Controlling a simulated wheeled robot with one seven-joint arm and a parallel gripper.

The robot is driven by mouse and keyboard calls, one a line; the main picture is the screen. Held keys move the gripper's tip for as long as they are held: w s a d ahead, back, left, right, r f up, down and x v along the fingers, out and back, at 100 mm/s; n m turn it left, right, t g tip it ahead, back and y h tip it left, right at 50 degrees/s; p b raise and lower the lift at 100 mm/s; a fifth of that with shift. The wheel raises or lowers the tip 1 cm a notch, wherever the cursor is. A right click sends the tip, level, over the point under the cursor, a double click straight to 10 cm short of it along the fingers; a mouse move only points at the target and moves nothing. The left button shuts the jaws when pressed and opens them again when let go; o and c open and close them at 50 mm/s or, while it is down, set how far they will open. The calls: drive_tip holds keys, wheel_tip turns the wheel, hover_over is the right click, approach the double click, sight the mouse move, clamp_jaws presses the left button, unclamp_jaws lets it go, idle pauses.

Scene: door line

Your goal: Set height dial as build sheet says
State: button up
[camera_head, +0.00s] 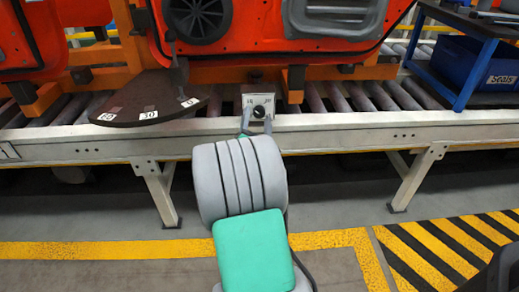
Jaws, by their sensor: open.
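A small light-grey box (249,98) with a round black knob (259,111) is mounted on the front rail of the roller conveyor. Its face has small marks that are too small to read. My gripper (257,124) is just in front of and below the box, with its fingers apart on either side below the knob. I cannot tell whether they touch it. A dark rounded plate (150,92) with white labels (148,115) lies left of the box; one seems to read 10. No build sheet can be made out for certain.
The conveyor rail (350,130) runs across the view, with legs below. An orange car-door panel (270,45) hangs on an orange carrier above the rollers. A blue bin (475,72) labelled Seals sits in a rack at right. The floor has yellow lines and a striped zone (455,250).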

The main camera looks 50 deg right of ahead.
sight(259, 116)
wheel_tip(259, 116, down, 6)
drive_tip(key=s+n+t+b, duration=0.2)
drive_tip(key=n+t+b, duration=0.1)
drive_tip(key=n, duration=0.4)
drive_tip(key=shift+n, duration=0.5)
drive_tip(key=p+x, duration=0.1)
drive_tip(key=x, duration=0.1)
drive_tip(key=p+x, duration=0.2)
drive_tip(key=r+p+x, duration=0.1)
drive_tip(key=x, duration=0.1)
drive_tip(key=shift+a+p, duration=0.3)
drive_tip(key=shift+p, duration=0.1)
drive_tip(key=shift+w+d+p, duration=0.35)
drive_tip(key=shift+w+d, duration=0.2)
drive_tip(key=shift+c, duration=0.2)
clamp_jaws()
drive_tip(key=shift+m+b, duration=0.3)
drive_tip(key=shift+b, duration=0.25)
